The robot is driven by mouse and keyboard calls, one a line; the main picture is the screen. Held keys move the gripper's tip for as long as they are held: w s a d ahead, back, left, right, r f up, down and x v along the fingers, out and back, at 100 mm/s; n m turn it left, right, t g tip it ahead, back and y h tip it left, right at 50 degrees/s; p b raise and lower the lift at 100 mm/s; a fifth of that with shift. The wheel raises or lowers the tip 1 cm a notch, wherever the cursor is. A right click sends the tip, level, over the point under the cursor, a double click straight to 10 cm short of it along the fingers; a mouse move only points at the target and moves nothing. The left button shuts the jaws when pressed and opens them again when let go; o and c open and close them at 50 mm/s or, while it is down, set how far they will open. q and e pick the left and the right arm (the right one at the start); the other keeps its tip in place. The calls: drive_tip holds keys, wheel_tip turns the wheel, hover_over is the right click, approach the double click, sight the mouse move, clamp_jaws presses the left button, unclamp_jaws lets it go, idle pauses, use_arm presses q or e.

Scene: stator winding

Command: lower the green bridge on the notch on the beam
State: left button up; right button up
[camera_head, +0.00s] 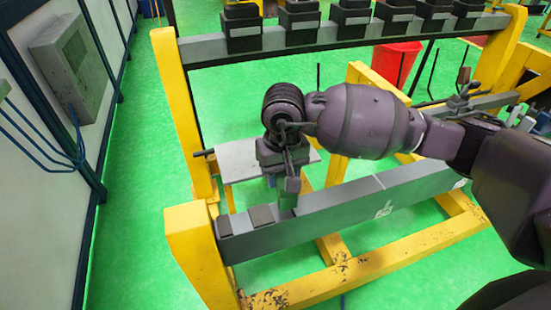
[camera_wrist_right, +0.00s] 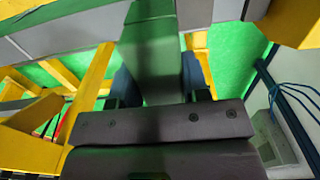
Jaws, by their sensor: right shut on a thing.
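My right gripper (camera_head: 291,178) reaches in from the right and points down over the grey beam (camera_head: 350,203), near its left part. It is shut on the green bridge (camera_wrist_right: 150,62), which stands between the two fingers in the wrist view. In the head view only a short grey-green lower part of the bridge (camera_head: 288,201) shows below the fingers, roughly upright. Its lower end meets the beam's top edge in the picture; I cannot tell whether it touches or sits in a notch. The notch itself is hidden. My left gripper is not in view.
Two dark blocks (camera_head: 262,215) sit at the beam's left end. A yellow frame (camera_head: 205,250) carries the beam. Behind, a second beam (camera_head: 205,49) holds several black blocks. A small grey table (camera_head: 237,160) and a red bin (camera_head: 396,62) stand beyond. A wall cabinet is at left.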

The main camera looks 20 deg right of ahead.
drive_tip(key=shift+s+f, duration=0.15)
drive_tip(key=shift+f, duration=0.1)
drive_tip(key=shift+f+b, duration=0.35)
drive_tip(key=shift+f, duration=1)
drive_tip(key=shift+f+b, duration=0.55)
drive_tip(key=shift+f, duration=0.35)
drive_tip(key=shift+r, duration=0.1)
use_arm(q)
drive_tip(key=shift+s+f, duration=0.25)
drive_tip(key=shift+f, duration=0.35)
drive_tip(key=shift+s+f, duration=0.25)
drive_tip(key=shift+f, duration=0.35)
use_arm(e)
drive_tip(key=shift+f, duration=0.2)
use_arm(q)
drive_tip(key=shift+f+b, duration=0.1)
drive_tip(key=shift+b, duration=0.2)
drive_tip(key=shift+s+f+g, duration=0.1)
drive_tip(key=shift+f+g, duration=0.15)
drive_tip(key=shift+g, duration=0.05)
use_arm(e)
drive_tip(key=shift+s, duration=0.1)
